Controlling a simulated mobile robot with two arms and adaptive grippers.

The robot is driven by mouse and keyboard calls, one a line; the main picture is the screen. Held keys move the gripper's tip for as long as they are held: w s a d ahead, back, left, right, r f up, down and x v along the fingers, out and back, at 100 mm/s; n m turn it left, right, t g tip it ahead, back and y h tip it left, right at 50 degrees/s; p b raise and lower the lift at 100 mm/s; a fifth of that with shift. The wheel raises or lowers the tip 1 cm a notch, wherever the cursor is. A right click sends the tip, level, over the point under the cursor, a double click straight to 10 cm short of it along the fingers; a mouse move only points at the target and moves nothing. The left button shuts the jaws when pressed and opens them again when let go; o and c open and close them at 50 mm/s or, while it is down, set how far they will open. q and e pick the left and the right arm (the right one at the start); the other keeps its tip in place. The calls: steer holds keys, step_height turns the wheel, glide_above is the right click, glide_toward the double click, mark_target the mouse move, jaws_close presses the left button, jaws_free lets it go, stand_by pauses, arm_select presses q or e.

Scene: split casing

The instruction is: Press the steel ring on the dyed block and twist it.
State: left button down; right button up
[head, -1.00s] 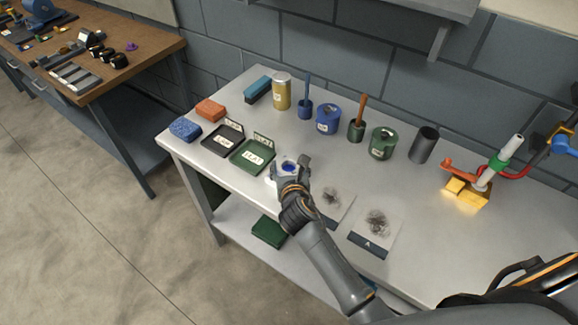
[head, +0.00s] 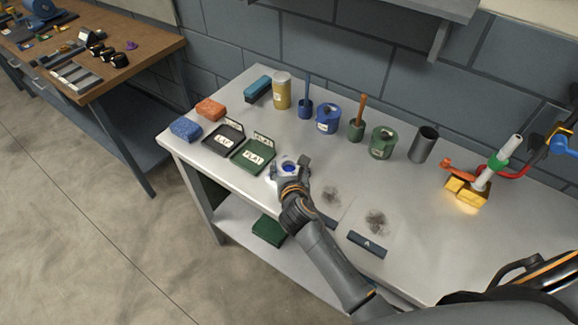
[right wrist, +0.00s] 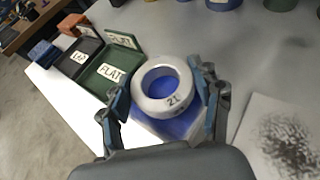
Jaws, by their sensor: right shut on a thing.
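The steel ring (right wrist: 163,90) is a thick pale ring marked "21" in the right wrist view. It lies over the dyed block (right wrist: 176,124), whose blue surface shows through the ring's hole and below it. My right gripper (right wrist: 164,98) has a finger on each side of the ring and is shut on it. In the head view the right gripper (head: 290,170) covers much of the ring and block near the table's front edge. Whether the ring presses firmly on the block cannot be told. My left gripper is not in view.
Two open trays stand left of the gripper, a green one marked "FLAT" (head: 254,155) and a dark one (head: 223,139). Smudged sheets (head: 376,224) lie to the right. Canisters, blue (head: 328,118) and green (head: 383,142), stand behind. A yellow-based fixture (head: 467,192) stands at right.

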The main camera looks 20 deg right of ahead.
steer(key=shift+f, duration=0.55)
stand_by(0.5)
steer(key=shift+s, duration=0.1)
steer(key=shift+n+y+p, duration=1.2)
steer(key=shift+y+p, duration=0.2)
steer(key=shift+p, duration=0.6)
steer(key=shift+f, duration=0.1)
steer(key=shift+s, duration=0.1)
steer(key=shift+m+h+b, duration=0.3)
steer(key=shift+h+b, duration=0.1)
steer(key=shift+m+h+b, duration=0.75)
steer(key=shift+m+h, duration=0.05)
steer(key=shift+h, duration=0.1)
